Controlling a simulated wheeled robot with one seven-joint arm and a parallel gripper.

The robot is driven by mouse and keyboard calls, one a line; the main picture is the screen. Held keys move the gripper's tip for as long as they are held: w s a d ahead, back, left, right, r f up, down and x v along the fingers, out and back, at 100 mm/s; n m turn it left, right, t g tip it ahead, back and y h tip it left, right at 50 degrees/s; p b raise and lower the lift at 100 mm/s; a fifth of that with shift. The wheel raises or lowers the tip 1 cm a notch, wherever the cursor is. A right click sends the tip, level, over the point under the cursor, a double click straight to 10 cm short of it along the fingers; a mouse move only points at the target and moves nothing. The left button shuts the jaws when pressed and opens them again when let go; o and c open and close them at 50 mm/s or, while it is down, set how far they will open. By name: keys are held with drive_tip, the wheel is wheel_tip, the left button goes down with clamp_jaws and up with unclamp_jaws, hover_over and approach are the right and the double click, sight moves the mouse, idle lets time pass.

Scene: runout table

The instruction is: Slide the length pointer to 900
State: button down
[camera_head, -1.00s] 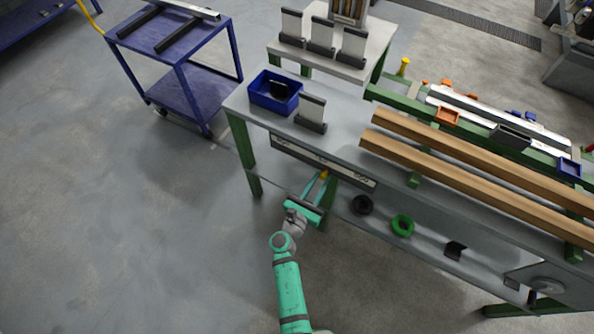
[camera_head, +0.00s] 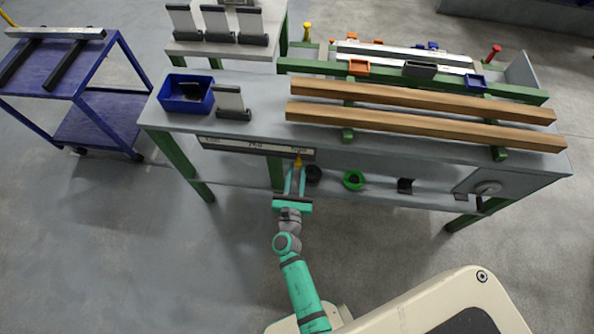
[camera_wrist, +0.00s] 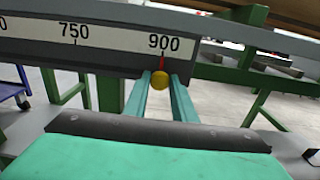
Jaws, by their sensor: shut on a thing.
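The length scale (camera_wrist: 115,38) is a white strip with black numbers on a grey rail along the table's front edge; it also shows in the head view (camera_head: 240,146). The yellow length pointer (camera_wrist: 161,80) has a round knob and a red needle. The needle stands just below the number 900, at about its middle. The knob also shows in the head view (camera_head: 298,162). My gripper (camera_wrist: 160,84) has its two teal fingers shut on the knob, one on each side. In the head view my gripper (camera_head: 297,170) reaches up to the rail from the front.
Two long wooden beams (camera_head: 400,95) lie on the table, right of the scale. A blue bin (camera_head: 185,103) stands at the table's left end. Green and black rings (camera_head: 354,180) lie on the lower shelf. The floor in front is clear at the left.

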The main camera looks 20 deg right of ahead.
drive_tip(key=c, duration=1.5)
unclamp_jaws()
drive_tip(key=shift+s+d, duration=0.25)
drive_tip(key=shift+d, duration=0.05)
drive_tip(key=shift+o, duration=0.2)
drive_tip(key=shift+w, duration=0.1)
drive_tip(key=shift+a, duration=0.1)
drive_tip(key=v, duration=1.1)
drive_tip(key=shift+f, duration=0.15)
